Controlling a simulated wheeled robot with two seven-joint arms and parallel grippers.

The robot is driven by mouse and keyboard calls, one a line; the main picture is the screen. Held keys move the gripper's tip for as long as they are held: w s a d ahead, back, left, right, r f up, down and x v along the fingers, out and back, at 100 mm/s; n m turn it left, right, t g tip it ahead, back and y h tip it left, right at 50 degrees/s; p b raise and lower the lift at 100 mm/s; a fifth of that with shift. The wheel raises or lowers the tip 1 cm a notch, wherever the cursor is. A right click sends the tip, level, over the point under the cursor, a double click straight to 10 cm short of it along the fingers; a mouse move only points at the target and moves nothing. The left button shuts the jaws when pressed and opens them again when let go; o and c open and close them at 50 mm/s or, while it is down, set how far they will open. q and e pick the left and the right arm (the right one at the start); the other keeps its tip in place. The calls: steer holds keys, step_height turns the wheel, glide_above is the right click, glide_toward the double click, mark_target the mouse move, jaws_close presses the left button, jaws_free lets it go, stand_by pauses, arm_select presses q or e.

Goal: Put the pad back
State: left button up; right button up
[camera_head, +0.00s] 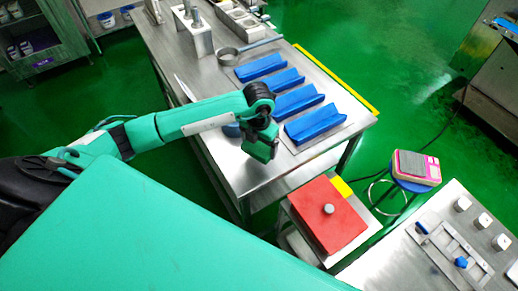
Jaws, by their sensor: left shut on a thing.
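My left gripper (262,150) hangs over the near right part of the metal table (222,160), pointing down. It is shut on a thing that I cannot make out. Several blue angled trough-like pieces (315,122) lie in a row on the table, just right of and beyond the gripper. A small blue rounded shape (232,130) shows partly behind my left arm; I cannot tell if it is held. No single thing is clearly recognisable as the pad. My right gripper is not in view.
A red block with a grey knob (328,209) sits on a small stand, with a yellow piece (341,187) behind it. A pink scale (416,167) stands on a blue stool to the right. A metal bench (440,245) is at lower right. Green floor lies between.

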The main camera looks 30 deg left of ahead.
mark_target(259, 152)
arm_select(q)
step_height(259, 152, down, 4)
steer(key=shift+f+p, duration=0.2)
steer(key=shift+p, duration=0.35)
steer(key=o, duration=0.5)
steer(key=shift+s, duration=0.1)
steer(key=shift+o, duration=0.9)
step_height(259, 152, up, 11)
steer(key=b, duration=0.4)
steer(key=shift+f, duration=0.2)
steer(key=shift+r, duration=0.75)
